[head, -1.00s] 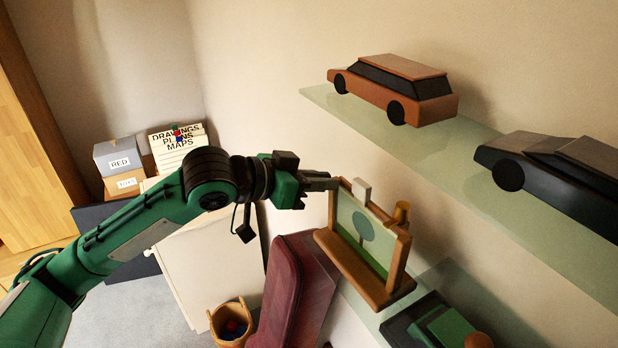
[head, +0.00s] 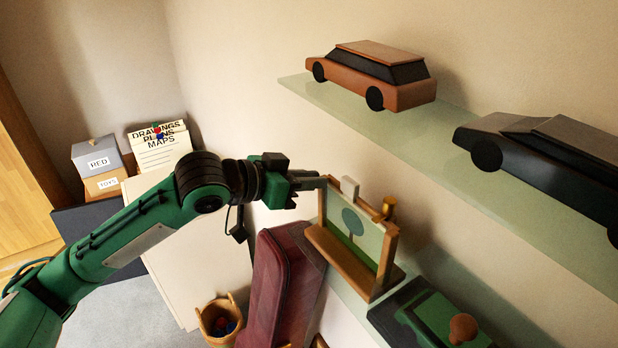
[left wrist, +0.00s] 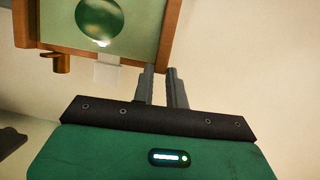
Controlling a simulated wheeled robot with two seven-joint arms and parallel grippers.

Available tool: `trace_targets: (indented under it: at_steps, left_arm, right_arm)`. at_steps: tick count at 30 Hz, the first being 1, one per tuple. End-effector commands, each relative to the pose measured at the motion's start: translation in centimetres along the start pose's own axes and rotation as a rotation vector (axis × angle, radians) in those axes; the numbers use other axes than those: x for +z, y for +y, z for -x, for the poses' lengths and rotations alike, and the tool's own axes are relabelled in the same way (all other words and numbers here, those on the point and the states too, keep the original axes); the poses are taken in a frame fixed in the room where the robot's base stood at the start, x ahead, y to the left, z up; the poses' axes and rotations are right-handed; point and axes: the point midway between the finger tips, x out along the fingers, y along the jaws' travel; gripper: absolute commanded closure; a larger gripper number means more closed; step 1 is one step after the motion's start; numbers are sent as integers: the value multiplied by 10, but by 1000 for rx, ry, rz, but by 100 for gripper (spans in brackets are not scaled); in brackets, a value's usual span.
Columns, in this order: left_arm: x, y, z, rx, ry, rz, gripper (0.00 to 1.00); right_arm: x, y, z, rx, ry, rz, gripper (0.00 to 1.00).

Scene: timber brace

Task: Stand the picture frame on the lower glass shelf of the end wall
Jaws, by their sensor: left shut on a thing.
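The picture frame (head: 383,258) has a wooden border and a picture of a round green tree. My left gripper (head: 318,184) is shut on its upper left side in the head view. The frame stands roughly upright, a little tilted in the picture, over the left part of the lower glass shelf (head: 352,298). I cannot tell whether its base touches the glass. In the left wrist view the frame (left wrist: 172,35) appears upside down beside my left fingers (left wrist: 165,88). My right gripper is not in view.
A green toy car (head: 440,318) sits on the lower shelf, right of the frame. The upper glass shelf (head: 430,140) holds an orange car (head: 385,75) and a black car (head: 550,160). A dark red case (head: 272,285) and a basket (head: 222,322) stand below.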

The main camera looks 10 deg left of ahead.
Motion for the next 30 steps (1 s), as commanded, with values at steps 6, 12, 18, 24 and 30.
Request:
trace_targets:
  at_steps: [6, 12, 18, 24, 30]
  left_arm:
    - [-1, 0, 0, 0, 3, 1, 100]
    - [2, 0, -1, 0, 3, 1, 100]
    - [3, 0, -1, 0, 3, 0, 74]
    - [4, 0, -1, 0, 2, 0, 60]
    - [6, -1, 0, -1, -2, 0, 60]
  right_arm:
    - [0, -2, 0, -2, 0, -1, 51]
    - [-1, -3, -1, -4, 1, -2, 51]
    - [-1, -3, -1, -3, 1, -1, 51]
    - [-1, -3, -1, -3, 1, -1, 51]
    - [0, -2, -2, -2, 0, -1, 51]
